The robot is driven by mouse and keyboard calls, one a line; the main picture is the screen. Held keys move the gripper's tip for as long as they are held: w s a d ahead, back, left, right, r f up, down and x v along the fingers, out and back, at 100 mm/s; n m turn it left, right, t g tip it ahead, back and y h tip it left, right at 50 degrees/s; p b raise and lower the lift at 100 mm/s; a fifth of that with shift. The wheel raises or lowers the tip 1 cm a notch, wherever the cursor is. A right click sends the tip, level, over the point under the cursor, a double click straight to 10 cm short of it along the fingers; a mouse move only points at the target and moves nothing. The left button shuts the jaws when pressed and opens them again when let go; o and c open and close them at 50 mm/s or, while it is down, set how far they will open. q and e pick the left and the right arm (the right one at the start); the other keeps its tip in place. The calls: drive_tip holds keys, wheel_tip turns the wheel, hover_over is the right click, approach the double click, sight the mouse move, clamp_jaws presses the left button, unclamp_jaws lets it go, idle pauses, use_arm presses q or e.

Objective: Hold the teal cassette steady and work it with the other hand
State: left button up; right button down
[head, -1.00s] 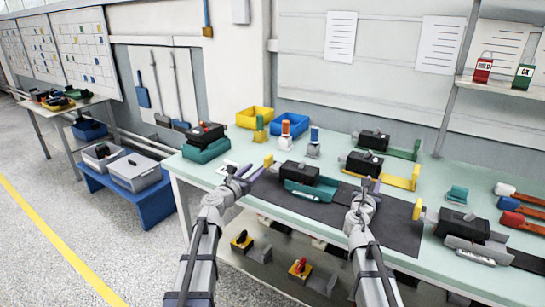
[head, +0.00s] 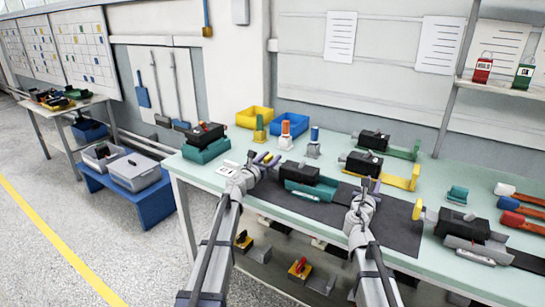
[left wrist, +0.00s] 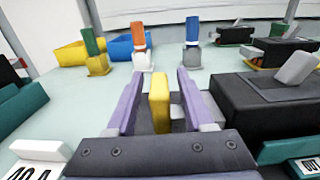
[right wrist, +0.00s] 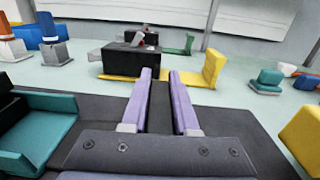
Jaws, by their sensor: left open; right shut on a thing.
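The teal cassette (head: 308,192) lies on the dark mat with a black breaker body (head: 299,173) in it. Its teal side shows at the left of the right wrist view (right wrist: 45,125), and the black body fills the right of the left wrist view (left wrist: 265,105). My left gripper (head: 268,158) is at the cassette's left end, open, with a yellow paddle (left wrist: 159,103) between its fingers and gaps visible beside it. My right gripper (head: 369,184) is right of the cassette, over the mat. Its jaws are nearly together on something dark that I cannot make out against the mat.
Behind stand another black unit on a yellow base (head: 364,163) and one on a green base (head: 373,140). Several coloured handles (head: 518,205) lie at the right. Yellow (head: 255,117) and blue (head: 289,124) bins stand at the back. Bare mat (head: 400,232) lies right of my right gripper.

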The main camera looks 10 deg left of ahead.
use_arm(q)
drive_tip(key=shift+x, duration=0.75)
drive_tip(key=shift+c, duration=0.3)
clamp_jaws()
idle(0.5)
